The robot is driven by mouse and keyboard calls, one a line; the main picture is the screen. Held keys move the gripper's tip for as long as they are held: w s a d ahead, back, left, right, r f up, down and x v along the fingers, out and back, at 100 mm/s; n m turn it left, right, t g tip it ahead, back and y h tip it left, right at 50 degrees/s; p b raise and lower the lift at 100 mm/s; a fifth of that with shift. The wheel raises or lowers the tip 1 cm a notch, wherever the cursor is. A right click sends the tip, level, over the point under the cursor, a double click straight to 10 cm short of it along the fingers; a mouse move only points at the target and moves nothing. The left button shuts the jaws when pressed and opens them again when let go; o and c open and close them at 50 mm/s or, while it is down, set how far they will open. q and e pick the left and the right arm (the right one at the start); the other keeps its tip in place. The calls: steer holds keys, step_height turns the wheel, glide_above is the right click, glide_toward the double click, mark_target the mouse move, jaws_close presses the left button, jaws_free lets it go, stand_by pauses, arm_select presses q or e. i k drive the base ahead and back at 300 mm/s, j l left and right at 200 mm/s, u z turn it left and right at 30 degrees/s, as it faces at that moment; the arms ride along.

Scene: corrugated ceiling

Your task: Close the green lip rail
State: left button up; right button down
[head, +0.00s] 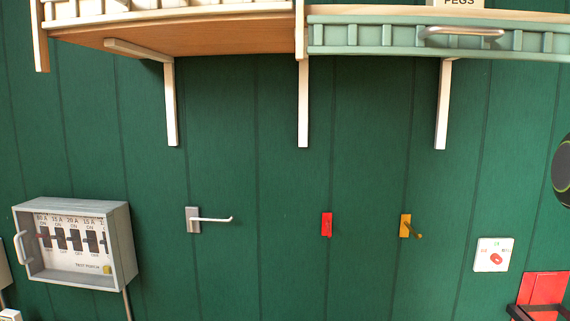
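The green lip rail (382,37) runs along the front of the right section of a wall shelf, at the top right. It is pale green with a row of square cut-outs. A silver bar handle (464,32) is on its right part. Its left end is beside the post between the two shelf sections, and its right end runs out of the frame. I cannot tell whether it is latched. Neither of my grippers is in view.
The left shelf section (190,38) has a white rail. White brackets (303,105) hang below the shelf. The green wall has a grey hook (193,220), a red hook (327,224), a yellow hook (405,226), a breaker box (120,245) and a white switch plate (493,254).

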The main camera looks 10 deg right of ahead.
mark_target(343, 34)
steer(key=k+j, duration=0.15)
steer(key=k, duration=0.35)
steer(key=k+j, duration=0.15)
steer(key=k, duration=0.3)
